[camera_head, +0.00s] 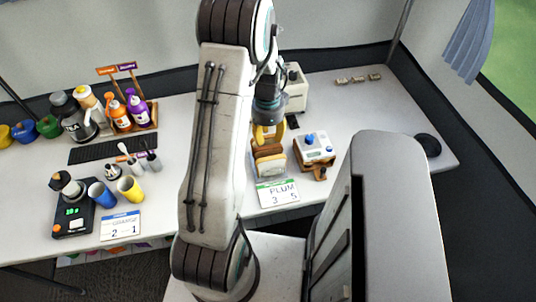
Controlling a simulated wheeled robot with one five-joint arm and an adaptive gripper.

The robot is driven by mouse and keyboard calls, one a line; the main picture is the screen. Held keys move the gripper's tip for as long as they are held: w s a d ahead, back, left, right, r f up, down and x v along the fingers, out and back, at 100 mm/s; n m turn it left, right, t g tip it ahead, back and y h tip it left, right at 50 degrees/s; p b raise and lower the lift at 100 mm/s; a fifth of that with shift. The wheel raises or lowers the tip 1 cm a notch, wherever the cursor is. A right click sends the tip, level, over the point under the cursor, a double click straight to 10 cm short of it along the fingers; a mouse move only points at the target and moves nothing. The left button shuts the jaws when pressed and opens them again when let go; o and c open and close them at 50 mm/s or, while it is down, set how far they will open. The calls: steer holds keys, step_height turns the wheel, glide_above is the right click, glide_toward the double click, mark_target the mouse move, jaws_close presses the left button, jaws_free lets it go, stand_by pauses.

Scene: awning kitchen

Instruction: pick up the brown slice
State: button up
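Several bread-like slices in brown and tan (268,158) stand close together behind the white card marked PLUM. One of them looks browner, but I cannot clearly separate it from its neighbours at this size. My gripper (268,133) points down from the end of my arm, directly above and touching or nearly touching the top of the slices. Yellow parts show at its tip. The fingertips are small and partly hidden, so I cannot see whether they hold a slice.
The PLUM card (278,192) lies in front. A cream appliance (296,90) is behind. Blue (102,194) and yellow (131,188) cups and bottles (138,108) fill the left side.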

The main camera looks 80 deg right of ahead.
mark_target(268, 148)
steer(key=shift+s+d+f+p, duration=0.1)
steer(key=shift+f+p, duration=0.6)
steer(key=shift+f, duration=2.25)
steer(key=c, duration=0.5)
